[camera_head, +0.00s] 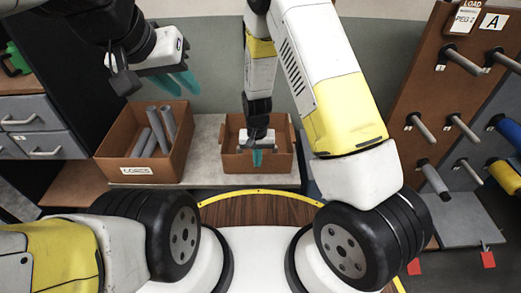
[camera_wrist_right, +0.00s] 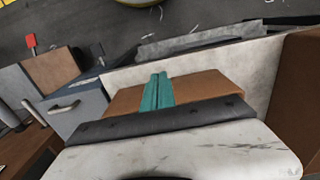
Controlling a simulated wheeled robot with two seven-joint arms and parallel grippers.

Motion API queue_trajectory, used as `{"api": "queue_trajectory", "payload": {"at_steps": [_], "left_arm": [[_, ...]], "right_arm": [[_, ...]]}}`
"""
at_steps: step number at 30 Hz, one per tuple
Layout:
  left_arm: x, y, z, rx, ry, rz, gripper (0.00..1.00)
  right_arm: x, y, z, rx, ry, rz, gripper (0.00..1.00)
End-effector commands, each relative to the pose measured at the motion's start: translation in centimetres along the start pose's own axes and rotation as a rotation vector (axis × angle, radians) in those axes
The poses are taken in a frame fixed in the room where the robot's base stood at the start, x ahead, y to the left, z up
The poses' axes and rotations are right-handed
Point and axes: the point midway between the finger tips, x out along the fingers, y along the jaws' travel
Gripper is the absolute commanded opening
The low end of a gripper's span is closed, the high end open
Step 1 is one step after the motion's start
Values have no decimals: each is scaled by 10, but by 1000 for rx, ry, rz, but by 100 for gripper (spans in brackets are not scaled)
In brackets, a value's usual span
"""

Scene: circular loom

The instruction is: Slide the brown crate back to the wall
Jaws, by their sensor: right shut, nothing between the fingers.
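Two brown crates stand on the pale counter. The middle crate (camera_head: 230,160) looks empty; the left crate (camera_head: 135,175) holds grey tubes and has a white label on its front. My right gripper (camera_head: 257,158) points down over the middle crate, its fingers overlapping the crate's inside in the head view. Its teal fingers are shut with nothing between them. In the right wrist view the shut fingers (camera_wrist_right: 158,92) stand in front of a brown crate wall (camera_wrist_right: 205,88); contact cannot be told. My left gripper (camera_head: 178,82) hangs above and behind the left crate, apart from it; its finger gap is unclear.
The grey-green wall (camera_head: 210,85) rises behind the counter (camera_head: 205,150). Grey drawers (camera_head: 40,130) stand at the left. A brown peg board (camera_head: 425,100) with several pegs and spools is at the right. A yellow-edged wooden surface (camera_head: 260,208) lies in front.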

Motion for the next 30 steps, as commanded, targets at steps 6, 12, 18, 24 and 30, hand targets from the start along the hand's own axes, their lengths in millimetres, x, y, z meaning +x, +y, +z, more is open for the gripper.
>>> {"api": "queue_trajectory", "payload": {"at_steps": [6, 12, 18, 24, 30], "left_arm": [[0, 0, 0, 0, 0, 0, 27], [0, 0, 0, 0, 0, 0, 27], [0, 0, 0, 0, 0, 0, 27], [0, 0, 0, 0, 0, 0, 27], [0, 0, 0, 0, 0, 0, 27]], "right_arm": [[26, 0, 1, 0, -4, 3, 0], [68, 1, 2, 0, -5, 3, 0], [103, 0, -5, 2, 1, 1, 0], [101, 0, -32, 1, 0, 0, 0], [100, 0, -40, -1, -1, 1, 0]]}}
